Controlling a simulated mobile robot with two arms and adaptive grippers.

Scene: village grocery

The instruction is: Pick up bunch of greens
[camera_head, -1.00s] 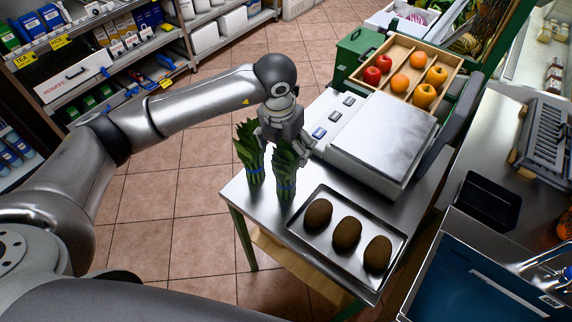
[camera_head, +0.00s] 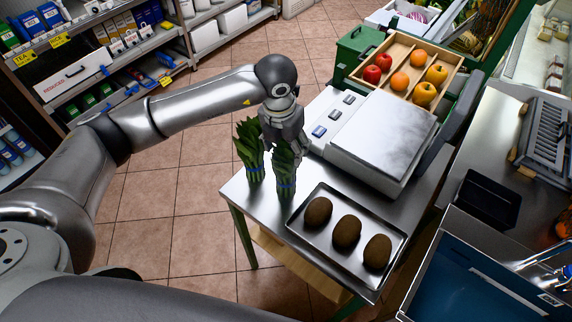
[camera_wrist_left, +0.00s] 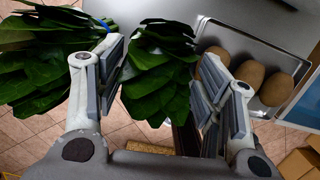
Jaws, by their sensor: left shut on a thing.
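Two bunches of greens with blue bands stand upright near the left corner of the steel table (camera_head: 236,190). My left gripper (camera_head: 283,145) is over the right bunch (camera_head: 285,178), with its fingers around the leafy top. In the left wrist view that bunch (camera_wrist_left: 158,75) sits between the fingers of the left gripper (camera_wrist_left: 160,90), which is shut on it. The other bunch (camera_head: 250,150) stands just left of the gripper, and it also shows in the left wrist view (camera_wrist_left: 40,60), close to the left finger. My right gripper is not in view.
A metal tray (camera_head: 322,253) with three brown oval fruits (camera_head: 347,232) lies right of the held bunch. A scale (camera_head: 375,135) stands behind it. A wooden crate (camera_head: 447,68) with apples and oranges is at the back. Shelves (camera_head: 105,60) stand at the far left.

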